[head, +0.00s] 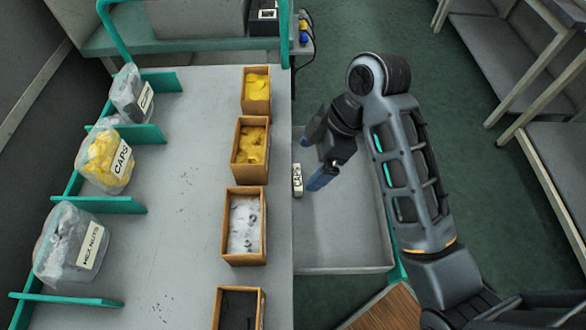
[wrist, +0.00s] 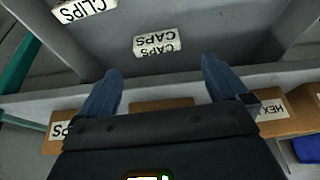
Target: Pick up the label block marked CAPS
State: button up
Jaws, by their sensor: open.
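The label block marked CAPS (head: 297,180) is a small white block with black lettering. In the head view it shows by the right edge of the grey bench top; I cannot tell its exact height there. In the wrist view the CAPS block (wrist: 156,45) lies against a grey surface, ahead of my fingertips and between their lines. My gripper (wrist: 162,70) is open and empty, with a blue finger on each side.
A block marked CLIPS (wrist: 84,10) lies at the wrist view's top left. Open cardboard boxes (head: 244,258) line the bench's right side, some holding yellow parts. Clear bags, including a CAPS bag (head: 105,160), sit between green dividers at left. A grey tray (head: 340,240) lies below my arm.

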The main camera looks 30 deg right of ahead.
aim_at(297, 177)
jog(key=x, duration=0.6)
jog(key=shift+w+f, duration=0.2)
jog(key=shift+f, duration=0.1)
jog(key=shift+c, duration=0.2)
jog(key=c, duration=1)
jog(key=shift+r, duration=0.1)
